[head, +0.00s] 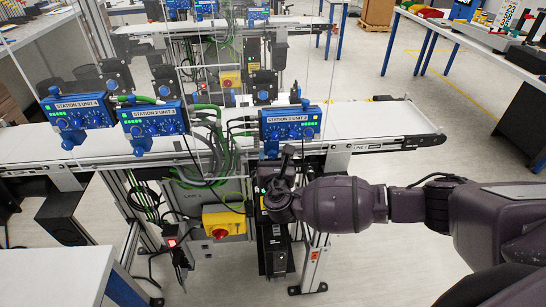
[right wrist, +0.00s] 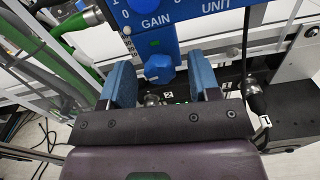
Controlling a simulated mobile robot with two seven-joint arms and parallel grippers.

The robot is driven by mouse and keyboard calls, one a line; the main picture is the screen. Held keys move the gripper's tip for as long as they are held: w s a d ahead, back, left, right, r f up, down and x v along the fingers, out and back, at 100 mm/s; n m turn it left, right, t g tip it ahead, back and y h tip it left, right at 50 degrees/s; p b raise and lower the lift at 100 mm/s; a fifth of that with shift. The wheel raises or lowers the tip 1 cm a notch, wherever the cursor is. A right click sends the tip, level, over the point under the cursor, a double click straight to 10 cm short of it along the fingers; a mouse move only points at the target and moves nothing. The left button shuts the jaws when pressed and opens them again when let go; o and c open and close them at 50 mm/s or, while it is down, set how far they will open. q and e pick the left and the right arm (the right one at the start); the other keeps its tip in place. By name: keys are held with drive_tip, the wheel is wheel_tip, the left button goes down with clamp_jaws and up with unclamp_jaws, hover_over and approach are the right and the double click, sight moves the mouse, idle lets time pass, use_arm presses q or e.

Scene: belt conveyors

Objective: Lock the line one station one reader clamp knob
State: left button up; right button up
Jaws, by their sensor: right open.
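A blue reader unit (head: 290,124) is mounted at the near edge of the right-hand belt in the head view; its small station label is hard to read. A blue knob (right wrist: 159,68) sticks out below a blue housing (right wrist: 178,18) marked GAIN and UNIT in the right wrist view. I cannot tell from its angle whether it is locked. My right gripper (right wrist: 162,80) is open, its two blue-padded fingers either side of the knob's line, with no visible contact. In the head view my right gripper (head: 281,197) is below the reader unit, its fingertips partly hidden. My left gripper is out of view.
Two more blue units (head: 154,121) (head: 78,113) stand to the left along the belt (head: 374,119). A yellow box with a red button (head: 222,224) is left of my right gripper. Green cables (right wrist: 80,22) run close to the left finger.

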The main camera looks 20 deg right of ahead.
drive_tip(key=shift+c, duration=0.3)
drive_tip(key=c, duration=0.9)
drive_tip(key=shift+o, duration=0.2)
